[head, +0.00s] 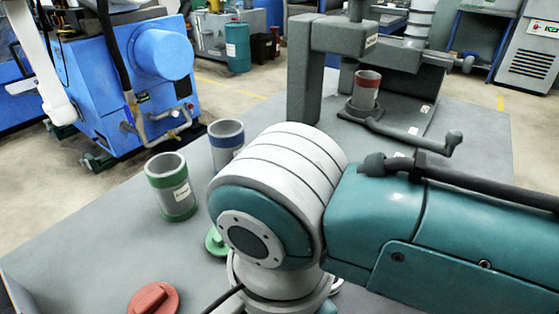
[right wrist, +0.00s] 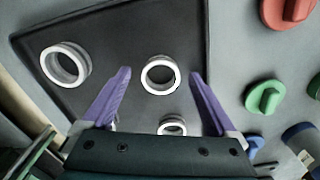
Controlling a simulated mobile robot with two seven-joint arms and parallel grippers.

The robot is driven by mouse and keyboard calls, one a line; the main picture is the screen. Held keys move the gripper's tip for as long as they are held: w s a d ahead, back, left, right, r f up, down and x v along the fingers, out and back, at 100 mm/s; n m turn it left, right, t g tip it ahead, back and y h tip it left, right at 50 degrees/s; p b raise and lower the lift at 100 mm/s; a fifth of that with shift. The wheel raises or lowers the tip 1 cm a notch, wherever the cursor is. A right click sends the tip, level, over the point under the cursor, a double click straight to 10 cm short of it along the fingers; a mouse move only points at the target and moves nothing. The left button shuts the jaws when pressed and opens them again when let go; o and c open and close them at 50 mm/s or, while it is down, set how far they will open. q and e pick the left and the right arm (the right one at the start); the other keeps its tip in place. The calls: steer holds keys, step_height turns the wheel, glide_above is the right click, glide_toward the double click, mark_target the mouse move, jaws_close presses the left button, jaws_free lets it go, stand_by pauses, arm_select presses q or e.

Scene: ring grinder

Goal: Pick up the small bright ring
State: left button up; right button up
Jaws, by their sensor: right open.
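Pale metal rings lie on a dark tray (right wrist: 120,25) in the right wrist view. One ring (right wrist: 159,91) is between my fingertips in the picture, a larger-looking ring (right wrist: 46,72) is at the left, and a smaller-looking bright ring (right wrist: 172,119) is low in the middle, partly hidden by my gripper body. A bit of something pale shows by the left finger. My right gripper (right wrist: 160,73) has its purple fingers spread wide and holds nothing. How far they are above the tray I cannot tell. My right arm hides the rings and gripper in the head view. My left gripper is not in view.
A green-banded cup (head: 172,190) and a blue-banded cup (head: 226,143) stand on the grey table. A red knobbed lid (head: 152,300) lies near the front. A red-banded cup (head: 365,90) sits in the grey press (head: 303,75). A blue machine (head: 120,90) stands behind.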

jaws_close()
stand_by(0.8)
steer(key=shift+r, duration=0.15)
